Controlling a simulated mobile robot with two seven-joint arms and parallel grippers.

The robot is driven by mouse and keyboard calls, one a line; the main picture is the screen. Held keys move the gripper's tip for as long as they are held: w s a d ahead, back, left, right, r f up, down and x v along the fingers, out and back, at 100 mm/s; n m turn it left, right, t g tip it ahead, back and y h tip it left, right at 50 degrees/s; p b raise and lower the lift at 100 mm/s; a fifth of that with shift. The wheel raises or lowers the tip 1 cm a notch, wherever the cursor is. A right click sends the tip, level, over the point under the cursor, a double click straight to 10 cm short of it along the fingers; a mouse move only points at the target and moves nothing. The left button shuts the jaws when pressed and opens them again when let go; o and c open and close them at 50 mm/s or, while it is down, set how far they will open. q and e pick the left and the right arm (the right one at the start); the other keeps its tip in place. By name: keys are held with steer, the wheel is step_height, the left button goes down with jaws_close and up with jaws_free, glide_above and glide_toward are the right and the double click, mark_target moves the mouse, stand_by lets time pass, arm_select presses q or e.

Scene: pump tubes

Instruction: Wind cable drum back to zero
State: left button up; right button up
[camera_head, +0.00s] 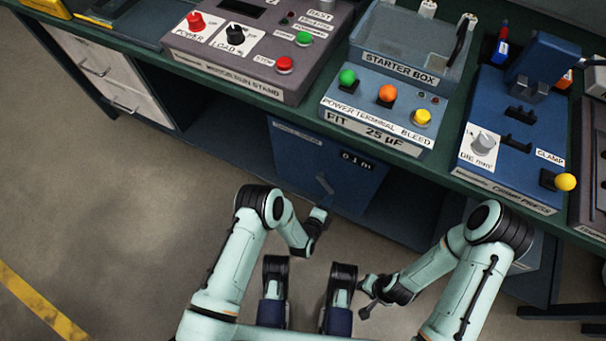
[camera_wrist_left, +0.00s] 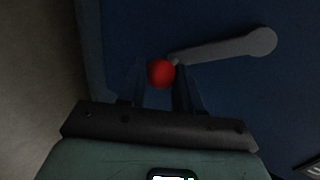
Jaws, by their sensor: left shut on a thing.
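The cable drum unit is a blue cabinet (camera_head: 292,152) under the bench, with a small dark display (camera_head: 357,160) that seems to read 0.1 m. A grey crank arm (camera_head: 324,183) is on its front. In the left wrist view the crank arm (camera_wrist_left: 225,48) runs from its round hub at the right to a red knob (camera_wrist_left: 161,73) at the left. My left gripper (camera_wrist_left: 160,85) is shut on the red knob. In the head view my left gripper (camera_head: 318,214) is low before the cabinet. My right gripper (camera_head: 366,298) hangs away from the bench; its jaws are too small to judge.
Above, the green bench (camera_head: 215,88) carries a grey test stand (camera_head: 240,55), a starter box (camera_head: 385,100) and a blue crimp press (camera_head: 510,130). White drawers (camera_head: 105,65) are at the left. The floor (camera_head: 120,200) at left is clear.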

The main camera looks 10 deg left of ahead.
arm_select(q)
steer(key=shift+w+d+r, duration=0.2)
steer(key=shift+r, duration=0.2)
